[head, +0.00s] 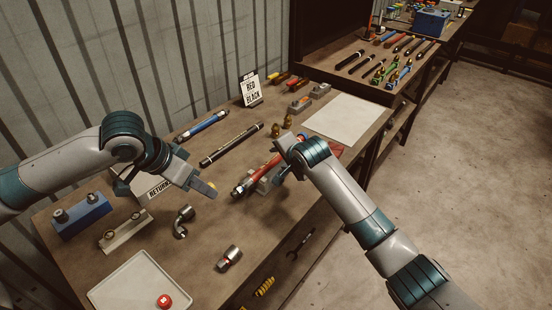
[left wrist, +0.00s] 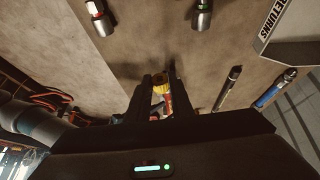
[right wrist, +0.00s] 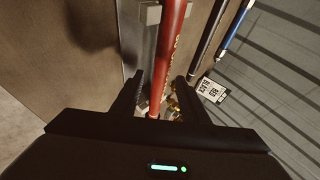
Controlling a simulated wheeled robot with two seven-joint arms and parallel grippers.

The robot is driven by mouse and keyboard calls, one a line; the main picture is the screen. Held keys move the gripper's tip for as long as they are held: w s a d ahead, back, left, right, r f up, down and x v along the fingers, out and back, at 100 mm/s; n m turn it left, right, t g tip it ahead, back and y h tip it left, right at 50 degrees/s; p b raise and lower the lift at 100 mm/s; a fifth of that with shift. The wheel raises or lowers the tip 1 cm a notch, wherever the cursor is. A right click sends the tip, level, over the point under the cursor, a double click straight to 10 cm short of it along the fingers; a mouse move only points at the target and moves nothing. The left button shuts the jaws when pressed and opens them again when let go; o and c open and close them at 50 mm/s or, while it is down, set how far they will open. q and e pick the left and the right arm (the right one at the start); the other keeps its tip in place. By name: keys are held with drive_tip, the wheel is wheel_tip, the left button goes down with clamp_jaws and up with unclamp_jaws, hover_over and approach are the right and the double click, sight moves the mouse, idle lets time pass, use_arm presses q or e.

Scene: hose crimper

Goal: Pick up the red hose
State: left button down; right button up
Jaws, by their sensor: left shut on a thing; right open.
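The red hose (head: 262,170) lies across a grey block (head: 268,181) near the table's front edge, with a metal fitting at its near end. In the right wrist view the red hose (right wrist: 170,45) runs between the fingers of my right gripper (right wrist: 160,90). That gripper (head: 283,158) is open over the far part of the hose; I cannot tell if it touches. My left gripper (head: 211,192) is shut on a small yellow-orange piece (left wrist: 158,87), left of the hose's near end. The fingers hide most of that piece.
A black hose (head: 231,146) and a blue hose (head: 202,126) lie behind. A sign (head: 250,90) reads RED and BLACK. A pale sheet (head: 343,122) lies right.

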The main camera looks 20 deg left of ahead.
drive_tip(key=shift+f, duration=0.1)
idle(0.4)
drive_tip(key=c, duration=1)
clamp_jaws()
drive_tip(key=shift+r, duration=0.2)
drive_tip(key=shift+r+b, duration=0.3)
drive_tip(key=shift+r, duration=0.2)
drive_tip(key=s+d+r+b, duration=0.3)
drive_tip(key=d+r, duration=0.6)
drive_tip(key=d, duration=0.2)
drive_tip(key=shift+s+r, duration=0.2)
drive_tip(key=shift+r, duration=0.2)
drive_tip(key=shift+d, duration=0.1)
